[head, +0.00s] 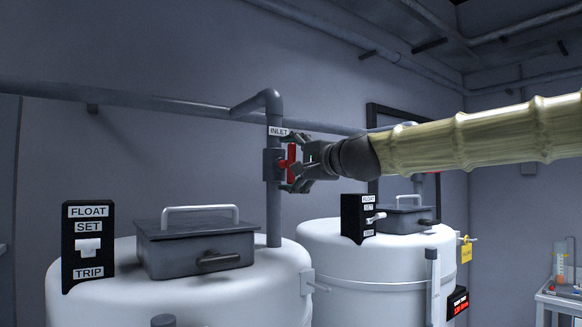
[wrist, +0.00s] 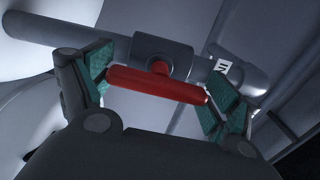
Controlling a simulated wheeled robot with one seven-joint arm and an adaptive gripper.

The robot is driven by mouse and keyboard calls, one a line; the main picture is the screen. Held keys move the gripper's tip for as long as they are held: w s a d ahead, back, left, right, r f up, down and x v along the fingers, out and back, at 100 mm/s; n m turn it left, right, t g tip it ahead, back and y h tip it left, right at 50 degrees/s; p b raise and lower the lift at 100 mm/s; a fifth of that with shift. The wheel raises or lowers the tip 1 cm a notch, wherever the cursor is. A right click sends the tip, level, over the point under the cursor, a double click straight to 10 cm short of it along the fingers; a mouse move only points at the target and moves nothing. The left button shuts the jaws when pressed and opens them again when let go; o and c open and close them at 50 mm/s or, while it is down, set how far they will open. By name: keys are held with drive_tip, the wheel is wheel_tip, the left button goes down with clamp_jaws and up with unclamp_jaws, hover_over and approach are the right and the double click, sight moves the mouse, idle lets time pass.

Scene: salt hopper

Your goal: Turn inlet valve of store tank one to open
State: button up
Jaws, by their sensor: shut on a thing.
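The inlet valve (head: 271,165) is a grey body on the vertical pipe that goes down into the near left white tank (head: 200,295). An INLET label (head: 278,131) sits just above it. Its red handle (head: 291,160) stands upright, roughly in line with the pipe. My gripper (head: 292,163) reaches in from the right and is shut on the handle. In the wrist view the red handle (wrist: 158,85) lies lengthwise between the two green finger pads, one pad at each end, and runs roughly along the pipe. The tank's number is not visible.
A black FLOAT SET/TRIP switch box (head: 88,245) and a grey lidded hatch (head: 195,250) sit on the near tank. A second white tank (head: 375,265) stands behind at right, with its own switch box (head: 357,218). A horizontal pipe (head: 150,104) runs along the wall.

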idle(0.4)
drive_tip(key=o, duration=0.8)
drive_tip(key=v, duration=1.2)
drive_tip(key=shift+d, duration=0.1)
